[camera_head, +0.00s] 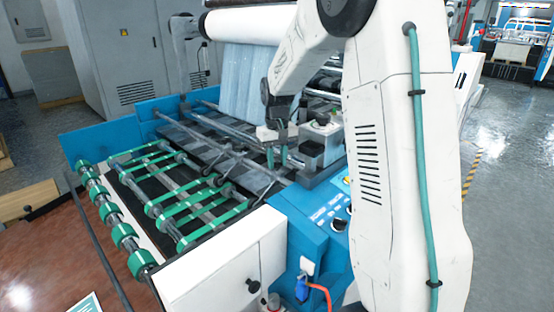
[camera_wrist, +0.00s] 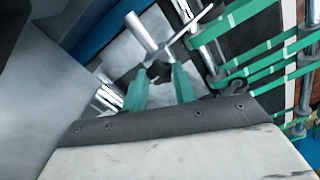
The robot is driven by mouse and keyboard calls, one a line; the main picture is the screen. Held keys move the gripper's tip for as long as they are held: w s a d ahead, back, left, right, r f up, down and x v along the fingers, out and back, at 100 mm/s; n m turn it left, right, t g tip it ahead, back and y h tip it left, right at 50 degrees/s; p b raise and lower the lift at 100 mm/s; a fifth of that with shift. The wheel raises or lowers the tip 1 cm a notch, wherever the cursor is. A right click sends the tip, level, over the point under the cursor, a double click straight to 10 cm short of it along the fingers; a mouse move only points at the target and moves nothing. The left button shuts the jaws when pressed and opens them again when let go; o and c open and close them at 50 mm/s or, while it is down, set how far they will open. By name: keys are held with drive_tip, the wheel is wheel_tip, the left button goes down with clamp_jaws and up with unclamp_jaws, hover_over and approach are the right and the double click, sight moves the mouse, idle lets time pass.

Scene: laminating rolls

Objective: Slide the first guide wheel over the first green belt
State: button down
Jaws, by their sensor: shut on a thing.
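My gripper (camera_head: 277,158) is over the right part of the machine's roller frame, its green fingers pointing down. In the wrist view its fingers (camera_wrist: 159,78) are shut on a small black guide wheel (camera_wrist: 158,70), beside a silver cylindrical holder (camera_wrist: 140,30). In the head view the held wheel is hidden by the fingers. The green belts (camera_head: 213,217) run in parallel strips between rollers, left of my gripper. They also show at the right of the wrist view (camera_wrist: 250,52), apart from the held wheel. I cannot tell which belt is the first.
Another black wheel (camera_wrist: 238,87) sits near the belts. A thin metal bar (camera_head: 240,153) crosses the frame beside my gripper. A grey block (camera_head: 318,145) stands close on the right. A blue-white film (camera_head: 245,80) hangs from a white roll (camera_head: 243,25) behind. Blue side panels (camera_head: 318,225) edge the machine.

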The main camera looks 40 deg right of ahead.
drive_tip(key=w, duration=0.4)
drive_tip(key=shift+w+a, duration=0.2)
drive_tip(key=shift+a, duration=0.2)
drive_tip(key=c, duration=1.1)
unclamp_jaws()
wheel_tip(320, 180, up, 8)
drive_tip(key=shift+f, duration=0.1)
